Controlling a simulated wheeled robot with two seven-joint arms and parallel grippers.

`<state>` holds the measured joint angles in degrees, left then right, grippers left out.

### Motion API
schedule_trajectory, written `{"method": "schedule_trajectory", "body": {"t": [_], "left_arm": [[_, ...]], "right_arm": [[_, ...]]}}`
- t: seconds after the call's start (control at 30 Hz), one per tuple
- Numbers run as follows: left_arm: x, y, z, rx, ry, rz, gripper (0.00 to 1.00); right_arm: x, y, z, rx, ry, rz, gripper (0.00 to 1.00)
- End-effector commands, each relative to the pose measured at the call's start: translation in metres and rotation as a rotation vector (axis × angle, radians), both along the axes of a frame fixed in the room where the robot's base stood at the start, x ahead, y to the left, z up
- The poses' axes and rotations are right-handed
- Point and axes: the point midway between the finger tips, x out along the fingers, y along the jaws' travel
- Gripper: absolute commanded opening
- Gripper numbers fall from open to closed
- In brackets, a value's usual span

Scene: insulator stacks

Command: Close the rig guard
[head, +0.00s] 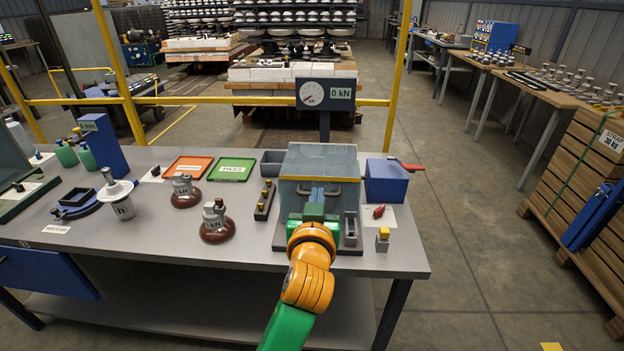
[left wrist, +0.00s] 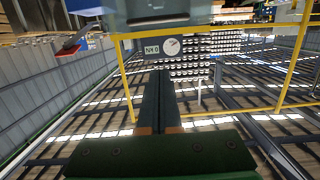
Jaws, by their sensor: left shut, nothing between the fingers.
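The test rig stands near the right end of the grey workbench. Its bluish see-through guard (head: 322,160) has a yellow edge strip across the middle of the view. Grey handle-like parts and blue parts show below that strip. I cannot tell how far the guard is lowered. My left gripper (head: 314,212) is at the front of the rig, partly hidden by its own orange wrist. In the left wrist view, which is upside down, its dark fingers (left wrist: 158,92) are together and empty. A grey-blue part of the rig fills the top there. My right gripper is not in view.
A blue box (head: 387,181) and a red lever (head: 412,166) are right of the rig. A dial gauge (head: 312,94) stands behind it. Brown insulators (head: 216,222), an orange tray (head: 188,167) and a green tray (head: 231,169) are on the left. A yellow rail runs behind the bench.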

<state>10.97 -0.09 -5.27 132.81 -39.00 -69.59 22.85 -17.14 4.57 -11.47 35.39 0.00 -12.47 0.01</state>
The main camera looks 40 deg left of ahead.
Motion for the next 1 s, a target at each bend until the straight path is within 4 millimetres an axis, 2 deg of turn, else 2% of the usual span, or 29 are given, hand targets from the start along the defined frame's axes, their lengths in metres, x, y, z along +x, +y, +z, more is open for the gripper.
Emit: {"method": "schedule_trajectory", "body": {"t": [0.33,0.43,0.6,1.0], "left_arm": [[0.064,0.04,-0.009,0.002,0.0,0.002,0.0],[0.063,0.04,-0.031,0.001,0.004,0.0,0.0],[0.064,0.041,-0.047,0.001,0.001,0.0,0.0],[0.064,0.04,-0.051,0.0,-0.002,-0.001,0.0]], "right_arm": [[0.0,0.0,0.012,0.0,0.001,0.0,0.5],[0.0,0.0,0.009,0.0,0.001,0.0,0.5],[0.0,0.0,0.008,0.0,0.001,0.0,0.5],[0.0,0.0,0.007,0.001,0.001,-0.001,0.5]]}}
